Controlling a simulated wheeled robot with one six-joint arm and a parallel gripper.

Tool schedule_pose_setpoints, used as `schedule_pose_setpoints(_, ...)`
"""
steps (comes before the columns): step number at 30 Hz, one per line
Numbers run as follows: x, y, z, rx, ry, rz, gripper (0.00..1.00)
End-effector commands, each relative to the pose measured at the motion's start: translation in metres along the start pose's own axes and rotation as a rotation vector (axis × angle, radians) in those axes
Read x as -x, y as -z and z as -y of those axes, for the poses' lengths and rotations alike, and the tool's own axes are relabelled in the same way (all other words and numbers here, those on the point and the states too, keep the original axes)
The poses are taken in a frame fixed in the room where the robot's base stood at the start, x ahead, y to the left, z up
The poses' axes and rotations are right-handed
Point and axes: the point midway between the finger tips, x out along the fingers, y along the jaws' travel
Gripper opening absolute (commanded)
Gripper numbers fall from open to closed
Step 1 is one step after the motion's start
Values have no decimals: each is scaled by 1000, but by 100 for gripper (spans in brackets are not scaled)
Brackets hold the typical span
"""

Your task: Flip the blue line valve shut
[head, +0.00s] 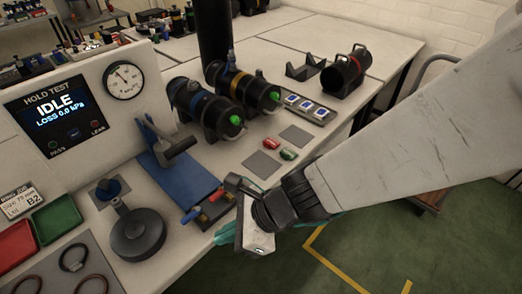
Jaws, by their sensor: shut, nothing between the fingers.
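A small valve block with coloured handles sits at the front edge of the bench, beside the blue plate. Its blue handle (191,215) is at the left end, with a yellow part (202,218) and a red part (215,195) close by. The handles are small here, and I cannot tell the blue one's exact position. My gripper (224,236) has teal fingers and is shut and empty. It is in front of and to the right of the valve block, near the bench edge. The fingers are partly hidden by the gripper's white body.
A hold test panel (55,112) reads IDLE, beside a pressure gauge (125,80). A blue-based clamp fixture (182,178) stands behind the valves, and a dark round base (138,236) to their left. Two black cylinders (200,108) (243,88) lie behind. Grey pads (262,164) lie right.

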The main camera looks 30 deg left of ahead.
Motion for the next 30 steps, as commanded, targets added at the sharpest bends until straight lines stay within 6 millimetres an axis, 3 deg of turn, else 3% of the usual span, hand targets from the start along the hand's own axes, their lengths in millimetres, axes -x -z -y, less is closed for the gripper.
schedule_pose_setpoints(9, 21, -3, -12, 1, -1, 0, 0)
schedule_pose_setpoints(26, 21, -3, -12, 8, -1, 0, 0)
schedule_pose_setpoints(30, 21, -3, -26, 149, -64, 7, 0)
